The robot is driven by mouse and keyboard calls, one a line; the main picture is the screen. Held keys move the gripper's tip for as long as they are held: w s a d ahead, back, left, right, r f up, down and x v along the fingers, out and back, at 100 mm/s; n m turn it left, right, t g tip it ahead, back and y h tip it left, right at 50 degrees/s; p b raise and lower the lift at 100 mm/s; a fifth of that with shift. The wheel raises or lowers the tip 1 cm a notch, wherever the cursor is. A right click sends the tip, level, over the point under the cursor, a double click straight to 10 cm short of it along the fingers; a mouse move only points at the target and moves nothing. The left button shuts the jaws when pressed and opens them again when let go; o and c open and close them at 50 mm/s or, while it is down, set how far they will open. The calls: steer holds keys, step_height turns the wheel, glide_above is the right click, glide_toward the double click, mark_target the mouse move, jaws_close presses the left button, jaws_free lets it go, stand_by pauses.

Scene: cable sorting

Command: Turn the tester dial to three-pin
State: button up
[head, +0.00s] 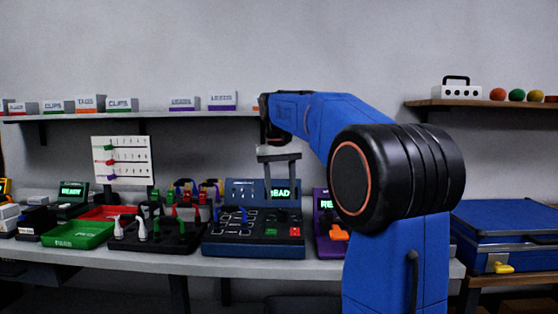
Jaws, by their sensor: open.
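A blue tester (225,247) stands on the bench, its lit screen (280,194) reading "BAD". A blue piece (232,213) sits on its panel, with a green and a red button at the front right. A purple tester (321,208) stands to its right, partly hidden by my arm; its screen shows "RE" and an orange part (338,232) sits on it. I cannot tell which part is the dial or which setting it shows. My gripper (278,170) is open, empty and pointing down, in front of the blue tester's upright panel, apart from its deck.
A black stand with white and coloured plugs (165,238), a green tray (78,235), a red tray (105,213) and a "READY" tester (72,195) fill the bench's left. A blue case (495,228) is at right. Shelves (180,115) hang behind.

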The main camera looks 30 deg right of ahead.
mark_target(279, 214)
step_height(279, 214, up, 12)
steer(key=shift+a+f, duration=0.25)
steer(key=shift+a, duration=0.05)
steer(key=shift+w, duration=0.1)
stand_by(0.4)
steer(key=s+a+f+n+t, duration=0.1)
steer(key=s+a+f, duration=0.4)
steer(key=s+f, duration=0.5)
steer(key=s+a+f+n+t, duration=0.2)
steer(key=s+a+f, duration=0.2)
steer(key=s+f, duration=0.6)
steer(key=s+a+f+n+t, duration=0.1)
steer(key=s+a+f, duration=0.4)
steer(key=s+f, duration=0.5)
step_height(279, 214, down, 6)
steer(key=shift+s+a+f+n+t+y, duration=0.1)
steer(key=shift+s+a+n+t+y, duration=0.2)
steer(key=shift+s+a+t, duration=0.15)
